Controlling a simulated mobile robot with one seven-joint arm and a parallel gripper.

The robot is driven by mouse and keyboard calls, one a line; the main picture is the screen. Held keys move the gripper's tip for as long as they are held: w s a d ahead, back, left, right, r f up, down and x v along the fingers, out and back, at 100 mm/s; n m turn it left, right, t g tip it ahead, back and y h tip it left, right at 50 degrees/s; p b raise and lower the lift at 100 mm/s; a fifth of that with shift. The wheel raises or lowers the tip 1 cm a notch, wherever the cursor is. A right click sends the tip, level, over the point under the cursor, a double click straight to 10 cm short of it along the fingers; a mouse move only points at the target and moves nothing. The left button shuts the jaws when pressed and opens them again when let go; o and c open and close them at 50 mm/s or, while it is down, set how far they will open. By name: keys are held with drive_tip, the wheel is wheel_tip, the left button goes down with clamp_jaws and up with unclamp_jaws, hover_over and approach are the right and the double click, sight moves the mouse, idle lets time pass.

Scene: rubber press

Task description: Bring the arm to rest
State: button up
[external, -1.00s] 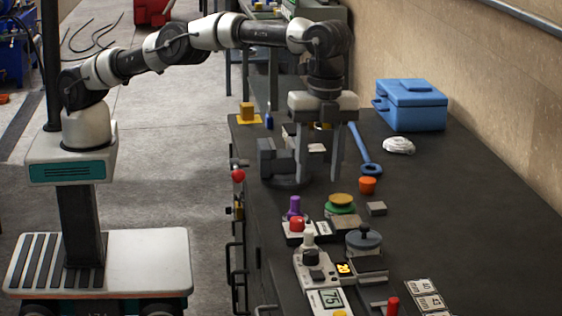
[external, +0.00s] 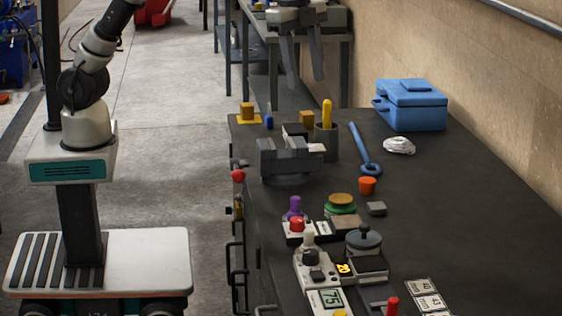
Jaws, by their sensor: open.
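My gripper (external: 303,68) is at the top of the external view, above the far end of the dark workbench (external: 460,220). Its two grey fingers point down and stand apart, with nothing between them. The fingertips are clear of everything on the bench as far as I can tell. My arm (external: 100,45) rises from its base at the left and leaves the picture at the top, so its middle links are hidden.
Below the gripper stand a grey vise (external: 285,160) and a dark cup (external: 326,142) with a yellow-handled thing in it.

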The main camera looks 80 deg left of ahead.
drive_tip(key=s+a+r+n+t, duration=0.1)
drive_tip(key=s+a+r+n, duration=0.15)
drive_tip(key=s+a, duration=0.45)
drive_tip(key=s+a+r+n+t, duration=0.1)
drive_tip(key=s+a+r+n, duration=0.2)
drive_tip(key=a, duration=0.8)
drive_tip(key=s+a+f+n+t, duration=0.1)
drive_tip(key=s+a+f+n, duration=0.2)
drive_tip(key=s, duration=0.5)
drive_tip(key=s+a+f+n+t, duration=0.1)
drive_tip(key=s+a+f+n, duration=0.2)
drive_tip(key=s+a+f, duration=0.2)
drive_tip(key=s+a, duration=0.2)
drive_tip(key=s, duration=0.1)
drive_tip(key=shift+s+a+f, duration=0.15)
drive_tip(key=shift+a+f, duration=0.05)
drive_tip(key=shift+f, duration=0.2)
wheel_tip(320, 180, down, 3)
drive_tip(key=b, duration=0.2)
drive_tip(key=shift+r+b, duration=0.15)
drive_tip(key=shift+b, duration=0.15)
